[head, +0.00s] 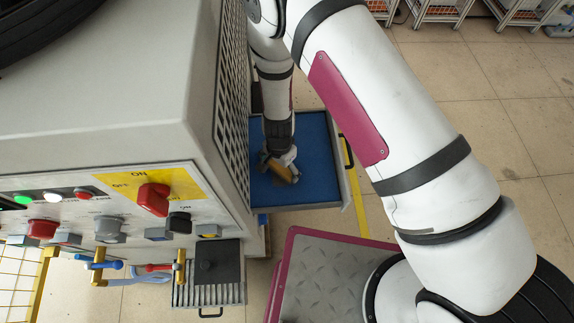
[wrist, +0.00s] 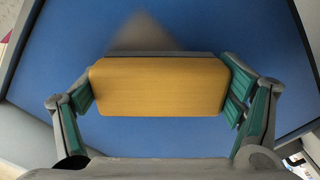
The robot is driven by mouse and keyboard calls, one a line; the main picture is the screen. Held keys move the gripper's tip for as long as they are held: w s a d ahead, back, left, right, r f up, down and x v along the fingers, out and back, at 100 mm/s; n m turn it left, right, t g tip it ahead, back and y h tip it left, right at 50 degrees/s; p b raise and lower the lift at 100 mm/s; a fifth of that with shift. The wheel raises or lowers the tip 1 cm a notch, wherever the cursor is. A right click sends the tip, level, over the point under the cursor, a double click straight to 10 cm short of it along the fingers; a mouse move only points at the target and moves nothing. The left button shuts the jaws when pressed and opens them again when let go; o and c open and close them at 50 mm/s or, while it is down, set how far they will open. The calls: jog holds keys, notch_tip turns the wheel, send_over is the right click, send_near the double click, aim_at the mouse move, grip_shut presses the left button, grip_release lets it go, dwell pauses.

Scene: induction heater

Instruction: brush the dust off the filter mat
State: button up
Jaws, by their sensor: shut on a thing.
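The blue filter mat (head: 318,158) lies in a pulled-out drawer (head: 340,176) at the side of the grey cabinet. It fills most of the wrist view (wrist: 60,60). My gripper (head: 280,165) is over the mat, shut on a brush (head: 287,171) with a yellow-brown block. In the wrist view the brush (wrist: 158,86) sits level between the two green-padded fingers. Its bristles are mostly hidden under the block, so I cannot tell whether they touch the mat. A grey-brown dust patch (wrist: 145,32) shows on the mat just beyond the brush.
The heater cabinet (head: 100,90) stands close on the left, with a perforated side panel (head: 232,95). Its front has knobs and buttons, including a red switch (head: 153,198). Blue and red hose fittings (head: 100,265) stick out below. Open tiled floor (head: 520,130) lies to the right.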

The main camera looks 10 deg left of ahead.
aim_at(312, 175)
jog(key=shift+s+a, duration=0.25)
jog(key=shift+a, duration=0.45)
jog(key=shift+s+a, duration=0.25)
jog(key=shift+a, duration=0.45)
jog(key=shift+s+a+r, duration=0.1)
jog(key=shift+s+a, duration=0.15)
jog(key=shift+a, duration=0.7)
jog(key=shift+s+r+p, duration=0.1)
jog(key=shift+s+p, duration=0.35)
jog(key=shift+s, duration=0.45)
jog(key=shift+w+d+r+p, duration=0.1)
jog(key=shift+d+p, duration=0.2)
jog(key=shift+d, duration=1.15)
jog(key=shift+w+d+f+p, duration=0.1)
jog(key=shift+w+d, duration=0.35)
jog(key=shift+d, duration=0.95)
jog(key=shift+w+d+f+p, duration=0.15)
jog(key=shift+w+d, duration=0.35)
jog(key=shift+d, duration=0.9)
jog(key=shift+w+d+f+p, duration=0.1)
jog(key=shift+w+d, duration=0.35)
jog(key=shift+d, duration=0.95)
jog(key=shift+w+d, duration=0.25)
jog(key=shift+d, duration=0.6)
jog(key=shift+w+d, duration=0.2)
jog(key=shift+d, duration=0.65)
jog(key=shift+r, duration=0.1)
jog(key=shift+r+p, duration=1.75)
jog(key=shift+r, duration=1.25)
